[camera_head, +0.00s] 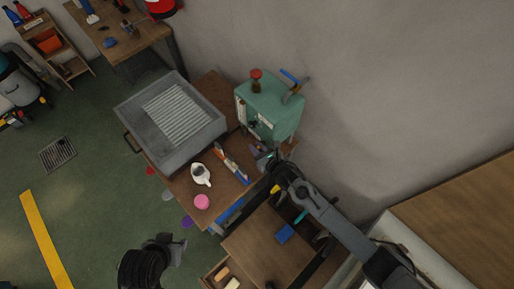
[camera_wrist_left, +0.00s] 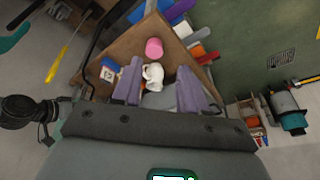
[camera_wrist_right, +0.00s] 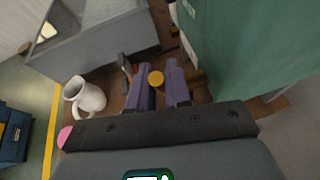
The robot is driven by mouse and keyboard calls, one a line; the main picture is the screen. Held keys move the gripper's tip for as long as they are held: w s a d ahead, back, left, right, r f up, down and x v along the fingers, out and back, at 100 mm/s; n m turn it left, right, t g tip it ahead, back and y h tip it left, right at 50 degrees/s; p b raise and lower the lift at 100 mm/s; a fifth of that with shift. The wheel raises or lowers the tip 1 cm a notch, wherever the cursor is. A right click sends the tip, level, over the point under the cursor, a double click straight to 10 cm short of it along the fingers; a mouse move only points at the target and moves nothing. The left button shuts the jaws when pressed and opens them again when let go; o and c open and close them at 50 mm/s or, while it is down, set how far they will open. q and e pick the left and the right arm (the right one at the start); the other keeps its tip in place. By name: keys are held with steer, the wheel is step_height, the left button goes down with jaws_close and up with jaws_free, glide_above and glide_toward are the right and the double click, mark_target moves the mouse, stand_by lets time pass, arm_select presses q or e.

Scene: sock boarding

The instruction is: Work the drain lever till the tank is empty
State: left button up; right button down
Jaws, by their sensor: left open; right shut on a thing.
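The green tank (camera_head: 270,108) stands at the table's back right corner. It also fills the upper right of the right wrist view (camera_wrist_right: 245,45). My right gripper (camera_head: 264,158) is low at the tank's front. In the right wrist view a round yellow knob (camera_wrist_right: 156,78), which looks like the end of the drain lever, sits between its purple fingers. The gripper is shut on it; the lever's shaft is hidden. My left gripper (camera_head: 178,250) is open and empty, off the table's front left side. The tank's inside and its liquid level cannot be seen.
A grey ribbed sink (camera_head: 172,120) takes up the table's left part. A drawer cabinet (camera_head: 268,245) adjoins the table. Green floor left of the table is mostly free.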

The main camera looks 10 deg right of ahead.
steer(key=shift+d+f+b, duration=0.1)
steer(key=shift+f+b, duration=0.25)
steer(key=shift+b, duration=0.5)
steer(key=shift+s+d+t+y+b, duration=0.1)
steer(key=shift+s+t+y+b, duration=0.15)
steer(key=shift+t+b, duration=0.3)
steer(key=shift+r, duration=0.2)
